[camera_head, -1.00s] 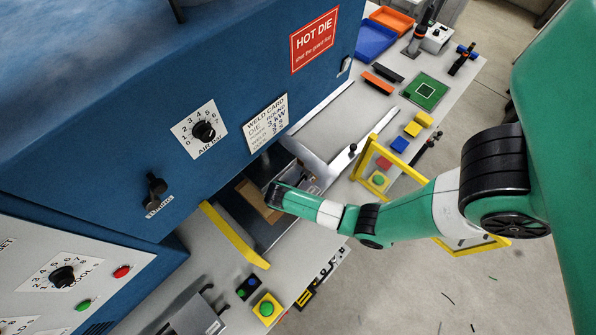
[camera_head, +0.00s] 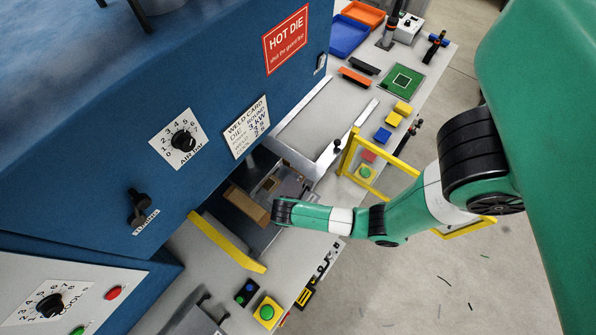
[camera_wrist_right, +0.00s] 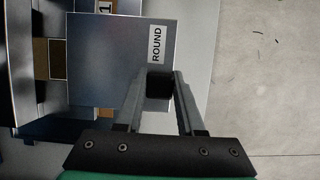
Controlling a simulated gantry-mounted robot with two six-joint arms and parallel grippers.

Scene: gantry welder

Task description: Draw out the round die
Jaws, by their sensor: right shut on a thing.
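The round die (camera_wrist_right: 112,60) is a flat grey plate with a white "ROUND" label in the right wrist view. A dark block at its near edge, apparently its handle, sits between the fingertips of my right gripper (camera_wrist_right: 160,80), which is shut on it. In the head view my right arm reaches in from the right to the opening under the blue press (camera_head: 90,110). The wrist there hides the fingers and most of the die. A tan block (camera_head: 247,206) lies in the opening. My left gripper is not in view.
A yellow bar (camera_head: 225,240) flanks the opening on the left and a yellow frame (camera_head: 347,152) stands on the right. A green button on a yellow box (camera_head: 267,312) is at the front edge. Open floor lies to the right.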

